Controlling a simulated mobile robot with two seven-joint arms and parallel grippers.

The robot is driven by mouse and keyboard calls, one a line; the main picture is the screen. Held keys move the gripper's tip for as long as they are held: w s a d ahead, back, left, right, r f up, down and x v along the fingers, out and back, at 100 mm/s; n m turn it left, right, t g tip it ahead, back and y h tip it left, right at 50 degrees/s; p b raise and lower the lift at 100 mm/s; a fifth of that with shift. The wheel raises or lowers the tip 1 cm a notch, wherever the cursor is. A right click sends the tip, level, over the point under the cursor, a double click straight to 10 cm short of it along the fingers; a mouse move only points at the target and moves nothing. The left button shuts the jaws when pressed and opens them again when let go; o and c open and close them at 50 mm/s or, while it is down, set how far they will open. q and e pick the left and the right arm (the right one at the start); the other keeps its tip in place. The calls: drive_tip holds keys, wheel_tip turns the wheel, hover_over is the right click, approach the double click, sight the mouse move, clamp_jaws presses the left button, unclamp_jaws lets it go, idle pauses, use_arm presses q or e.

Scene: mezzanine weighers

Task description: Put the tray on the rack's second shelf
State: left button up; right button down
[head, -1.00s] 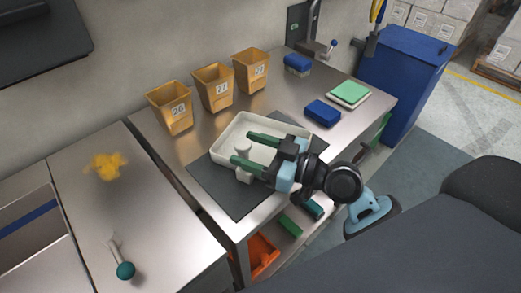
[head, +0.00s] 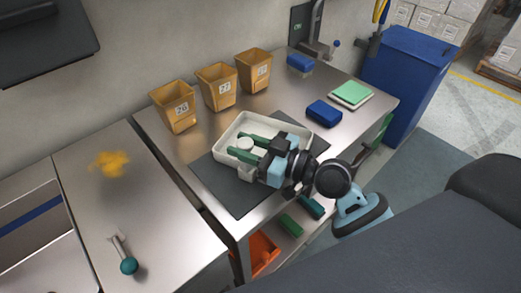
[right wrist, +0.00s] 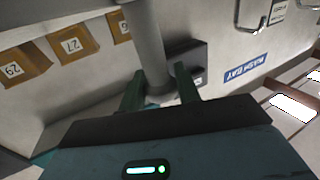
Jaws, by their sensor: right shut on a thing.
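The white rectangular tray (head: 300,121) lies on a dark mat on the steel table. A pale post with a round top (head: 244,144) stands at its near left side; I cannot tell whether it is fixed to the tray. My right gripper (head: 248,150) reaches in from the right, low over the tray, its green fingers shut on the post. In the right wrist view, the grey post (right wrist: 148,45) passes between the two fingers (right wrist: 158,92). My left gripper is not in view. I cannot make out the rack for certain.
Several numbered tan bins (head: 217,86) stand along the wall. A blue box (head: 324,113) and a green-topped stack (head: 351,94) lie to the right of the tray. The dark mat (head: 232,195) is bare in front. A blue cabinet (head: 408,85) stands beyond the table.

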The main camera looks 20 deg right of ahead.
drive_tip(key=shift+r, duration=0.1)
drive_tip(key=shift+r, duration=0.5)
drive_tip(key=shift+s+d+r, duration=0.15)
drive_tip(key=shift+r, duration=0.45)
drive_tip(key=shift+s+d+r, duration=0.1)
drive_tip(key=shift+s+r, duration=0.05)
drive_tip(key=shift+r, duration=0.45)
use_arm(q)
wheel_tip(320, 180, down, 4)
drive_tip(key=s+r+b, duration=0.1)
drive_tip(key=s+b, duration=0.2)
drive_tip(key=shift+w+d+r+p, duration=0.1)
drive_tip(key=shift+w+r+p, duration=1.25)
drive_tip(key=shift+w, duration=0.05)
use_arm(e)
drive_tip(key=r+v, duration=0.1)
drive_tip(key=v, duration=1.4)
drive_tip(key=shift+s+a+r, duration=0.25)
drive_tip(key=shift+s+a, duration=0.05)
drive_tip(key=shift+s, duration=0.05)
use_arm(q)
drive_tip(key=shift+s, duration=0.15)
